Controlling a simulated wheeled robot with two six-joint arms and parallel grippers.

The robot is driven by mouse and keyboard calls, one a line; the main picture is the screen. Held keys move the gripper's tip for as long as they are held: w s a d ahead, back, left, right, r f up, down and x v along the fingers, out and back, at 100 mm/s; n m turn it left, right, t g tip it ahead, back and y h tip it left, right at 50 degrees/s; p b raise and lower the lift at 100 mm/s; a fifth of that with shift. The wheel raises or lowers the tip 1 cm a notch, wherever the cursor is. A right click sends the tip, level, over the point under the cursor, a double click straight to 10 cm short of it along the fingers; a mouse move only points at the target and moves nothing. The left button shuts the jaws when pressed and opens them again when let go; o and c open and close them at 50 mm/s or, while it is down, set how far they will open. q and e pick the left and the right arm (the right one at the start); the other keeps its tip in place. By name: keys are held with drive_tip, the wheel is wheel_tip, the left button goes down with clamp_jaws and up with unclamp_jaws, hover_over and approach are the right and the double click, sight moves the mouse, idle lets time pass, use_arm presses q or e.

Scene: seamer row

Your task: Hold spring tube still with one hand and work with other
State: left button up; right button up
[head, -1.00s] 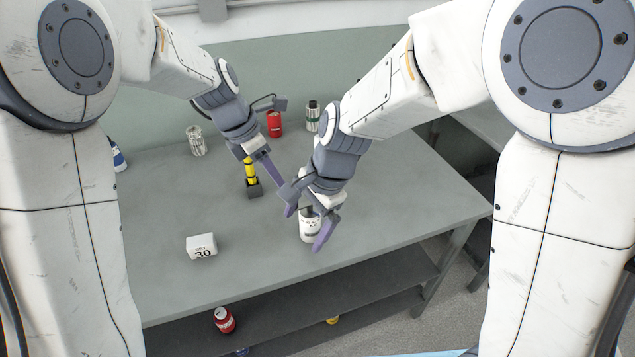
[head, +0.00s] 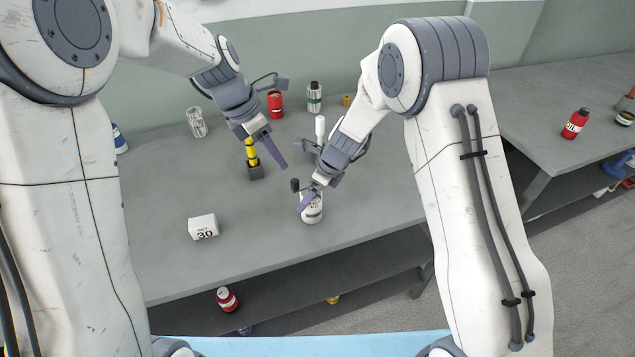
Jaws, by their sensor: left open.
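No object is marked as the spring tube; a silver, ribbed tube (head: 197,122) stands at the back left, and a yellow tube (head: 251,150) stands upright in a small dark holder (head: 255,173). My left gripper (head: 272,150) is open just right of the yellow tube, one purple finger pointing down and right. I cannot tell if it touches the tube. My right gripper (head: 303,194) is at the top of a white labelled jar (head: 313,211), a purple finger across its upper part. Its other finger is unclear, so its grip cannot be told.
A white block marked 30 (head: 203,227) lies at the front left of the grey table (head: 250,255). A red can (head: 275,104) and a silver-green bottle (head: 314,97) stand behind. A red can (head: 227,299) is on the lower shelf. Another bench (head: 540,120) is at right.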

drive_tip(key=shift+x, duration=1.7)
